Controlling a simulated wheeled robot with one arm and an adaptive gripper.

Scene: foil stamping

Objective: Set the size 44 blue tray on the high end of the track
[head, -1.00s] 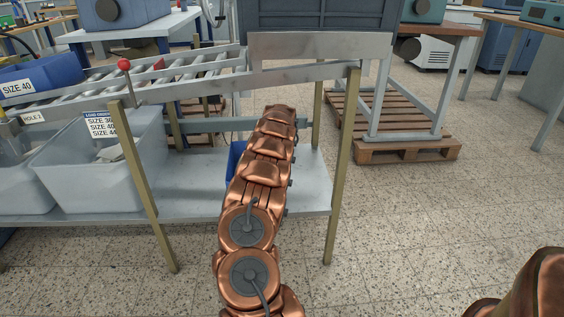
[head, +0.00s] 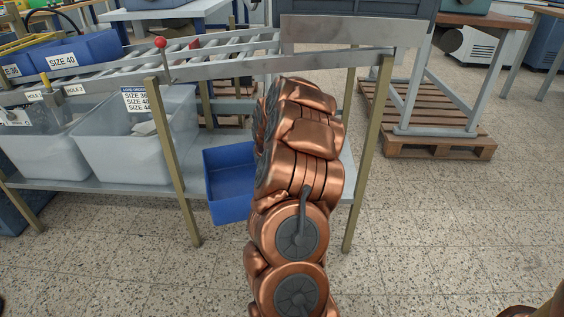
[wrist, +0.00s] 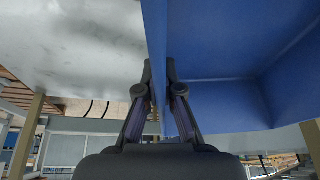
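A blue tray (head: 222,207) hangs at the front edge of the lower shelf (head: 105,190), left of my arm in the head view. No size label shows on its visible faces. In the wrist view my gripper (wrist: 158,92) has one finger on each side of the blue tray's wall (wrist: 156,40), closed on it. The arm hides the gripper in the head view. The roller track (head: 215,60) runs above the shelf. Its right end lies by a metal side plate (head: 340,35). A blue tray marked SIZE 40 (head: 88,48) sits on the track at the left.
Grey bins (head: 135,150) stand on the lower shelf at the left, one with a size list. A red-knobbed lever (head: 160,43) rises at the track's near rail. Frame legs (head: 368,150) flank the tray. The floor in front is clear; a wooden pallet (head: 435,146) lies at the right.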

